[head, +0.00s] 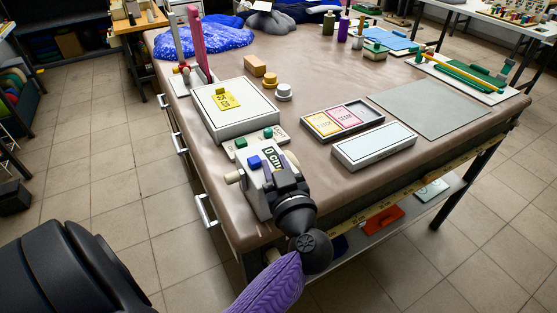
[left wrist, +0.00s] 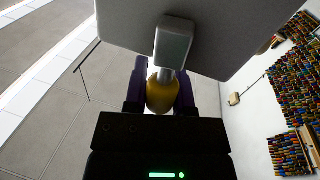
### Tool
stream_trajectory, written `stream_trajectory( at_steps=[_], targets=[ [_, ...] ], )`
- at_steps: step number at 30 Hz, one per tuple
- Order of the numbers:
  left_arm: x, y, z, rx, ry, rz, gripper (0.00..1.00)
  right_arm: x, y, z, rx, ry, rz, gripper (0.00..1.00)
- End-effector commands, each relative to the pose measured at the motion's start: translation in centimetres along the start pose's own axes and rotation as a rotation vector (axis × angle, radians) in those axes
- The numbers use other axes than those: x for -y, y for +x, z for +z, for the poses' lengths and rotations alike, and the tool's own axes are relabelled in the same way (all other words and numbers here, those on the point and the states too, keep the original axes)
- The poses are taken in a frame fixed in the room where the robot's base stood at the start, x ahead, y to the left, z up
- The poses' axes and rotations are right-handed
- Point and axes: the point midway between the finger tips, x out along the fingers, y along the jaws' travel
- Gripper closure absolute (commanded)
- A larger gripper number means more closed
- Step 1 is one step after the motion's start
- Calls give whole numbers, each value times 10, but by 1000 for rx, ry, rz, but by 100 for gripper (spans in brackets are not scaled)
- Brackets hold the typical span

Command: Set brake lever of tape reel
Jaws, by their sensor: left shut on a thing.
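A light grey device with a "0 cm" display (head: 271,160) stands at the table's near corner; I take it for the tape reel. It has a blue button (head: 254,162) and a cream knob on its left side (head: 233,177). My left gripper (head: 287,178) is against its near side, its fingertips hidden in the head view. In the left wrist view, the purple-sided fingers (left wrist: 162,92) are shut around a yellow knob (left wrist: 162,95) on a short grey metal lever (left wrist: 174,42) below a grey housing (left wrist: 230,30). My right gripper is not in view.
A white box (head: 233,112) with a yellow label stands behind the device. A tray with yellow and pink cards (head: 345,120), a white flat box (head: 374,147) and a grey mat (head: 428,107) lie to the right. A yellow measuring strip (head: 400,203) runs along the table's front edge.

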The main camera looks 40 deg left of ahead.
Motion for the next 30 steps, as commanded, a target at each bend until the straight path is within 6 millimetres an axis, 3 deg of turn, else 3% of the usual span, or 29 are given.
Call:
stream_trajectory(
  at_steps=[1, 7, 16, 17, 21, 22, 30],
  targets=[
    [3, -1, -4, -3, -47, -2, 100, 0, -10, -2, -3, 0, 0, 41],
    [11, -2, 0, -39, -215, -1, 100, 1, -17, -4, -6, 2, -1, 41],
    [12, -3, 1, -45, -238, 0, 100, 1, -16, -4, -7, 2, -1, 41],
    [12, -3, 1, -45, -237, 0, 67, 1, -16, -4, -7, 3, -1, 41],
    [12, -3, 1, -44, -237, 0, 37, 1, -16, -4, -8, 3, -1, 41],
    [12, -3, 1, -44, -237, 0, 33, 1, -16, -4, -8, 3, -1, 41],
    [12, -3, 0, -44, -237, 0, 33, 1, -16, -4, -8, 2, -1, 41]
  ],
)
